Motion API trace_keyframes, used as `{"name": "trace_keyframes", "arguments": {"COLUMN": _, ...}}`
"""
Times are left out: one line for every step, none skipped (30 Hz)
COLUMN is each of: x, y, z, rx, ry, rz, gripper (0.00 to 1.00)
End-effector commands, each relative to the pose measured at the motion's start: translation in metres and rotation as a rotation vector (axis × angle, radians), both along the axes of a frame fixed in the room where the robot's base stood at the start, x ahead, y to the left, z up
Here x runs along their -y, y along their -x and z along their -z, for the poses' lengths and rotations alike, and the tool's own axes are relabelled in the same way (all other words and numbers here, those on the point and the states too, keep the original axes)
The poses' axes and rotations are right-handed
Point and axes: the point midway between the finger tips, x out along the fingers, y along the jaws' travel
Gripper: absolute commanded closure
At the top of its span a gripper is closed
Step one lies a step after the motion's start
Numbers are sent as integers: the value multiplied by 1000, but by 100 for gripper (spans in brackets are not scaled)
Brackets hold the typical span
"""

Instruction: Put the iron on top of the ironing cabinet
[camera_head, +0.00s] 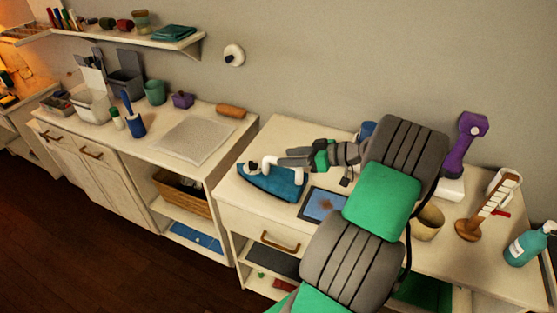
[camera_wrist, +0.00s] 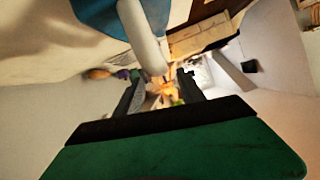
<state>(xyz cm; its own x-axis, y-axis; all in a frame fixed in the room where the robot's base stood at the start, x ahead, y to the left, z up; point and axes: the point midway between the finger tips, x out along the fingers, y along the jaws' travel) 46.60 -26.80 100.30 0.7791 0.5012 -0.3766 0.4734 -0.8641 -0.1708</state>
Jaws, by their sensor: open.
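The blue iron (camera_head: 275,184) with a white handle (camera_head: 266,166) rests at the left end of the white cabinet top (camera_head: 242,192) on the right. My gripper (camera_head: 281,161) is open at the handle, coming from the right. In the wrist view, the handle (camera_wrist: 142,38) reaches down to the space between my open fingers (camera_wrist: 160,90), and the iron's blue body (camera_wrist: 98,14) shows at the top. I cannot tell whether the fingers touch the handle. No cabinet is clearly marked as the ironing cabinet.
A lighter cabinet stands left with a clear pale square mat (camera_head: 195,140), a brown roll (camera_head: 231,111) and a blue brush (camera_head: 134,120). A blue tablet-like item (camera_head: 322,204), a bowl (camera_head: 428,223), a purple device (camera_head: 470,143) and a spray bottle (camera_head: 526,246) occupy the right cabinet top.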

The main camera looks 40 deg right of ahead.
Motion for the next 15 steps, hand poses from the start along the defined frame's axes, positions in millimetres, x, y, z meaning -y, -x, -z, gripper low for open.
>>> {"name": "trace_keyframes", "arguments": {"x": 10, "y": 12, "z": -4, "rx": 1, "ry": 2, "rz": 7, "gripper": 54}}
{"name": "trace_keyframes", "arguments": {"x": 14, "y": 18, "z": -7, "rx": 0, "ry": 2, "rz": 5, "gripper": 54}}
{"name": "trace_keyframes", "arguments": {"x": 17, "y": 24, "z": -21, "rx": -1, "ry": -2, "rz": 5, "gripper": 54}}
{"name": "trace_keyframes", "arguments": {"x": 19, "y": 28, "z": -25, "rx": -2, "ry": -4, "rz": 4, "gripper": 54}}
{"name": "trace_keyframes", "arguments": {"x": 21, "y": 32, "z": -27, "rx": -3, "ry": -6, "rz": 4, "gripper": 54}}
{"name": "trace_keyframes", "arguments": {"x": 24, "y": 37, "z": -29, "rx": -3, "ry": -6, "rz": 4, "gripper": 54}}
{"name": "trace_keyframes", "arguments": {"x": 26, "y": 40, "z": -30, "rx": -2, "ry": -4, "rz": 3, "gripper": 54}}
{"name": "trace_keyframes", "arguments": {"x": 28, "y": 43, "z": -30, "rx": -2, "ry": -4, "rz": 3, "gripper": 54}}
{"name": "trace_keyframes", "arguments": {"x": 31, "y": 47, "z": -31, "rx": -2, "ry": -4, "rz": 3, "gripper": 54}}
{"name": "trace_keyframes", "arguments": {"x": 32, "y": 49, "z": -31, "rx": -1, "ry": -3, "rz": 3, "gripper": 54}}
{"name": "trace_keyframes", "arguments": {"x": 33, "y": 51, "z": -31, "rx": -2, "ry": -2, "rz": 1, "gripper": 54}}
{"name": "trace_keyframes", "arguments": {"x": 34, "y": 53, "z": -30, "rx": -2, "ry": -2, "rz": 1, "gripper": 54}}
{"name": "trace_keyframes", "arguments": {"x": 35, "y": 54, "z": -30, "rx": -1, "ry": -2, "rz": 1, "gripper": 54}}
{"name": "trace_keyframes", "arguments": {"x": 35, "y": 54, "z": -29, "rx": -1, "ry": -2, "rz": 1, "gripper": 54}}
{"name": "trace_keyframes", "arguments": {"x": 35, "y": 55, "z": -28, "rx": -1, "ry": -1, "rz": 0, "gripper": 54}}
